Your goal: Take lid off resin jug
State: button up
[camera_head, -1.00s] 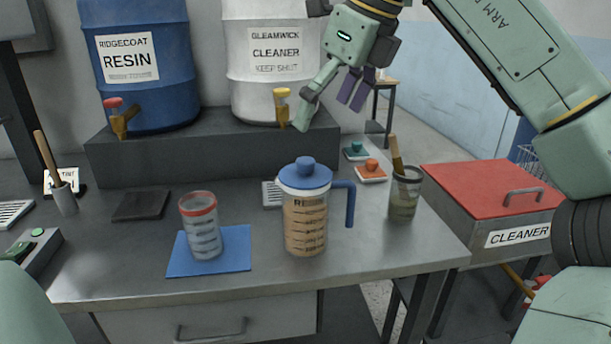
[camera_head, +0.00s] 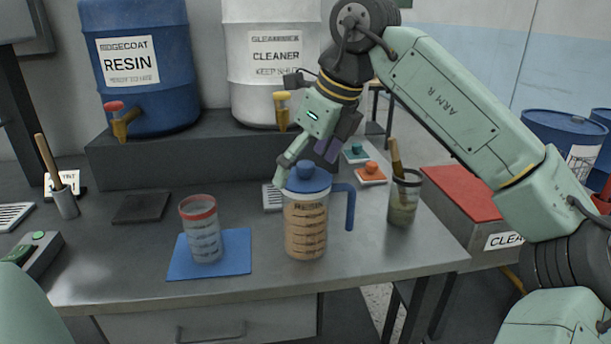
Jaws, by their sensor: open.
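The resin jug (camera_head: 305,228) stands upright on the bench, with tan contents, a printed label and a blue handle at its right. Its blue lid (camera_head: 312,184) sits on top, with a round knob in the middle. My gripper (camera_head: 303,166) is open and empty, angled down at the lid. Its pale green finger is at the left of the knob and its purple finger is above right. I cannot tell whether either finger touches the lid.
A red-rimmed measuring cup (camera_head: 205,235) stands on a blue mat (camera_head: 237,257) left of the jug. A cup with a brush (camera_head: 403,205) stands at right. Resin (camera_head: 150,95) and cleaner (camera_head: 245,95) drums stand on the step behind. The front bench edge is clear.

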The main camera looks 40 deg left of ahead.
jog(key=shift+s+f, duration=0.1)
jog(key=c, duration=1.6)
jog(key=shift+o, duration=0.2)
